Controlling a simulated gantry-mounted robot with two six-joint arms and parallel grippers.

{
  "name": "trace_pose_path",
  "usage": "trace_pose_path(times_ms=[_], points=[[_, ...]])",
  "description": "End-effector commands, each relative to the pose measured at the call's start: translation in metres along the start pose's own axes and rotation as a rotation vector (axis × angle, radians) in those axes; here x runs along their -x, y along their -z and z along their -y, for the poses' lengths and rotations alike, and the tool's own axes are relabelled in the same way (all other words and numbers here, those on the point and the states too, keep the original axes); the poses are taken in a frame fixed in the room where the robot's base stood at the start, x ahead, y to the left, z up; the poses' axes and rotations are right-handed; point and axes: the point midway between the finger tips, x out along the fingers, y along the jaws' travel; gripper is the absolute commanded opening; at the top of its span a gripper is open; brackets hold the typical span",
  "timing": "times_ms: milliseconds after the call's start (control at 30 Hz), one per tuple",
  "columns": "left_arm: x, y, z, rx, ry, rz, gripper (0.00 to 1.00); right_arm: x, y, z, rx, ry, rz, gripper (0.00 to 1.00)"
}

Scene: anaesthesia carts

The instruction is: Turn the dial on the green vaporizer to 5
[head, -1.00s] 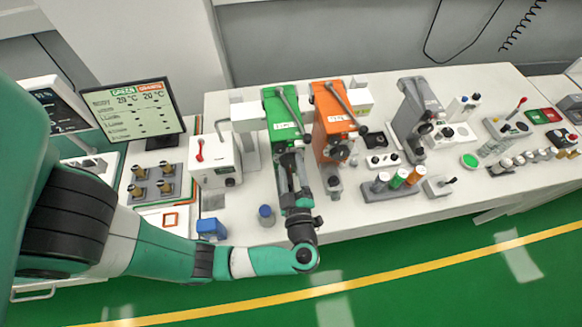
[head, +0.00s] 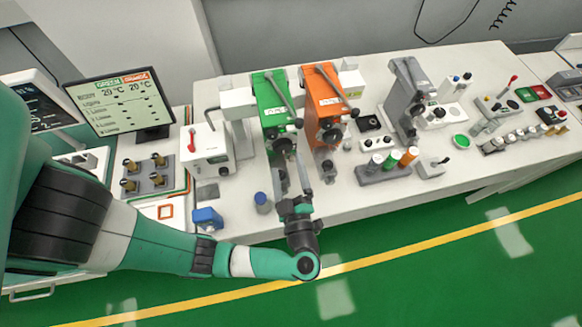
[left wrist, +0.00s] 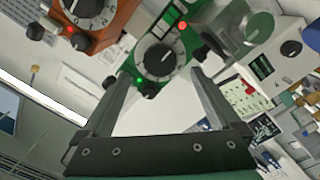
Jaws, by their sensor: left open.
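The green vaporizer (head: 272,103) stands on the bench beside the orange vaporizer (head: 325,105). Its black dial (head: 283,144) faces the front, and in the left wrist view the round numbered dial (left wrist: 160,60) shows beyond the fingers. The number it points to is too small to read. A green light is lit below that dial, and a red one is lit beside it. My left gripper (head: 291,180) is open and empty in front of the green vaporizer, apart from the dial. Its two fingers also show in the left wrist view (left wrist: 155,92). My right gripper is out of view.
The orange vaporizer's dial (left wrist: 92,10) is close by in the left wrist view. A white box with a red lever (head: 207,150) stands left of the green vaporizer. A blue-capped bottle (head: 262,201) and a blue block (head: 207,219) sit near the bench's front edge. A monitor (head: 122,103) stands at left.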

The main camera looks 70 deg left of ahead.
Motion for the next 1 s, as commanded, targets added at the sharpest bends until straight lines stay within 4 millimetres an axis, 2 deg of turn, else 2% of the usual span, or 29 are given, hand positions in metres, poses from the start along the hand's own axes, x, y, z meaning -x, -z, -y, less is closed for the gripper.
trace_pose_path(times_ms=[33, 133, 200, 300, 500, 1000], points=[[0.015, -0.002, 0.0, 0.001, -0.006, 0.007, 0.97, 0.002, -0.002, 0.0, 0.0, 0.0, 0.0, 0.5], [0.043, -0.002, 0.0, 0.002, -0.006, 0.006, 0.97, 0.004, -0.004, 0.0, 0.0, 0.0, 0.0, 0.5], [0.049, -0.009, 0.007, 0.007, -0.004, 0.002, 0.97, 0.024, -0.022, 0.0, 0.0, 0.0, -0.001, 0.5], [0.058, -0.007, 0.005, 0.004, -0.004, 0.001, 0.97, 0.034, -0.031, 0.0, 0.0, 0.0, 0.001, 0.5], [0.066, -0.001, 0.002, 0.002, 0.0, 0.0, 0.97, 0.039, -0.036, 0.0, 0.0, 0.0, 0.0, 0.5], [0.066, 0.0, 0.0, 0.0, 0.0, 0.0, 0.97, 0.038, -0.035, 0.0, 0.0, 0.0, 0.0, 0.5]])
